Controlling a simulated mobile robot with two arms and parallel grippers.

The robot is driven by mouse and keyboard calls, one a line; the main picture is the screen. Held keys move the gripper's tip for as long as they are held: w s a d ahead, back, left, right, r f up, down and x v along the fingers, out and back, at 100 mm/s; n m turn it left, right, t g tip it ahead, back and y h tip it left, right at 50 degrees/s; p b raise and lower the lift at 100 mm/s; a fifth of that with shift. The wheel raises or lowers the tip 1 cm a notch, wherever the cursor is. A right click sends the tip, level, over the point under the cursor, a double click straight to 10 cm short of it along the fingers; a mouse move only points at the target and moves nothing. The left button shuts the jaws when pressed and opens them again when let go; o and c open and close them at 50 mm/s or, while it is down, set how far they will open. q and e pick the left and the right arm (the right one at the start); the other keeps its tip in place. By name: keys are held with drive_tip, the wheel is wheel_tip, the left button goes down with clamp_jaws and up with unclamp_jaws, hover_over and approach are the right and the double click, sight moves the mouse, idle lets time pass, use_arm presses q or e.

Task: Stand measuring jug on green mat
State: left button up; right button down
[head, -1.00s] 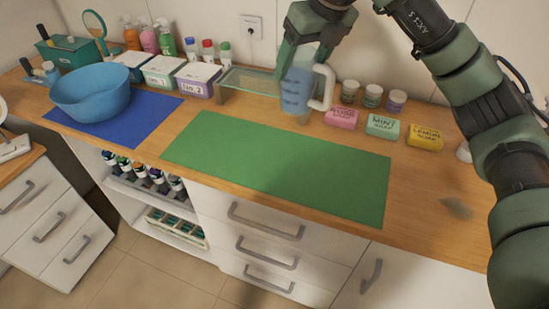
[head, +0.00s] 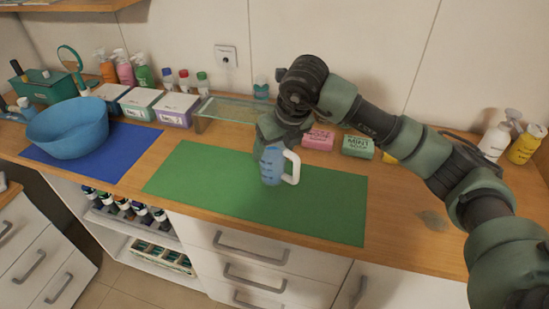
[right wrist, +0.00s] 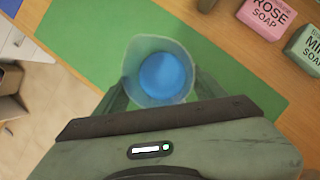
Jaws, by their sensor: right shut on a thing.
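The measuring jug (head: 272,166) is translucent with a blue content and a white handle on its right side. It is upright over the middle of the green mat (head: 200,180). In the right wrist view the jug (right wrist: 158,70) shows from above, with the green mat (right wrist: 90,35) around it. My right gripper (head: 276,146) is shut on the jug from behind. I cannot tell whether the jug's base touches the mat. My left gripper is not in view.
A blue bowl (head: 68,130) stands on a blue mat (head: 130,145) at left. Behind the green mat are a glass shelf (head: 235,110), lidded boxes (head: 176,108), rose soap (head: 318,138) and mint soap (head: 358,147). The green mat is otherwise clear.

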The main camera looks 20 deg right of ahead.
sight(275, 162)
drive_tip(key=shift+f+p, duration=0.5)
drive_tip(key=shift+f, duration=1.65)
drive_tip(key=c, duration=0.6)
unclamp_jaws()
drive_tip(key=shift+f, duration=0.15)
drive_tip(key=o, duration=0.4)
drive_tip(key=b+v, duration=0.2)
drive_tip(key=v, duration=1)
